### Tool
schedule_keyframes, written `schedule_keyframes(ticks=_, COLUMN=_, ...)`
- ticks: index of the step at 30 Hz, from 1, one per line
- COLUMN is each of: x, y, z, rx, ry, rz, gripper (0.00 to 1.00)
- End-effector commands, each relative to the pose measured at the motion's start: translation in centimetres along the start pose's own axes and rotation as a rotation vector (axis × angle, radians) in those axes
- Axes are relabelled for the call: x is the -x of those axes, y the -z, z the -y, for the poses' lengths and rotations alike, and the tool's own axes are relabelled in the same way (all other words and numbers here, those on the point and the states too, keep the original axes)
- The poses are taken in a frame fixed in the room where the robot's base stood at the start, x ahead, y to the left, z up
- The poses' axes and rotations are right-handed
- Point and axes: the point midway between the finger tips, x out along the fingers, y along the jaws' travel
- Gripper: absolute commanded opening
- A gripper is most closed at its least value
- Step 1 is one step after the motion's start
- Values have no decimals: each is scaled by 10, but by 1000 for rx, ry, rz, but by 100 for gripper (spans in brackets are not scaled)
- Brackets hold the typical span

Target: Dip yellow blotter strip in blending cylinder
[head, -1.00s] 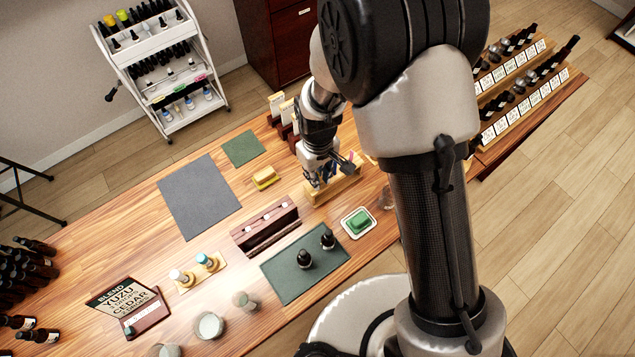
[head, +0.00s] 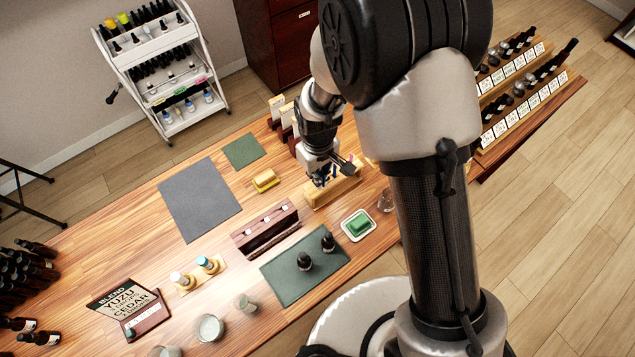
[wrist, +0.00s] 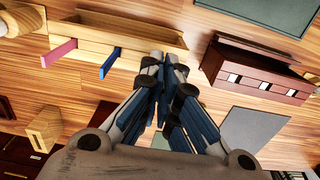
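My gripper (head: 322,178) is just above the pale wooden strip holder (head: 338,190) in the head view. In the wrist view its blue-padded fingers (wrist: 165,65) come together at the tips. Whether a thin strip is between them is hidden. The holder (wrist: 140,37) also shows there, with a pink strip (wrist: 58,51) and a blue strip (wrist: 110,62) sticking out. I cannot make out a yellow strip. Clear glass vessels (head: 246,302), (head: 208,327) stand near the table's front edge, and another (head: 386,200) is beside my arm. I cannot tell which is the blending cylinder.
A dark wooden rack (head: 266,228) stands left of the holder. A green mat with dark bottles (head: 304,261) and a dish with a green block (head: 358,226) are nearer the front. The grey mat (head: 199,198) is bare.

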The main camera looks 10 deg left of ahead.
Motion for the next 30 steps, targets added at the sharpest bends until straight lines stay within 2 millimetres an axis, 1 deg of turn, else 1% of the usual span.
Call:
schedule_keyframes(ticks=4, x=5, y=0, z=0, rx=0, ry=0, rz=0, gripper=0)
schedule_keyframes(ticks=14, x=5, y=0, z=0, rx=0, ry=0, rz=0, gripper=0)
schedule_keyframes(ticks=17, x=10, y=0, z=0, rx=0, ry=0, rz=0, gripper=0)
schedule_keyframes(ticks=20, x=20, y=0, z=0, rx=0, ry=0, rz=-1, gripper=0)
schedule_keyframes(ticks=30, x=62, y=0, z=0, rx=0, ry=0, rz=-1, gripper=0)
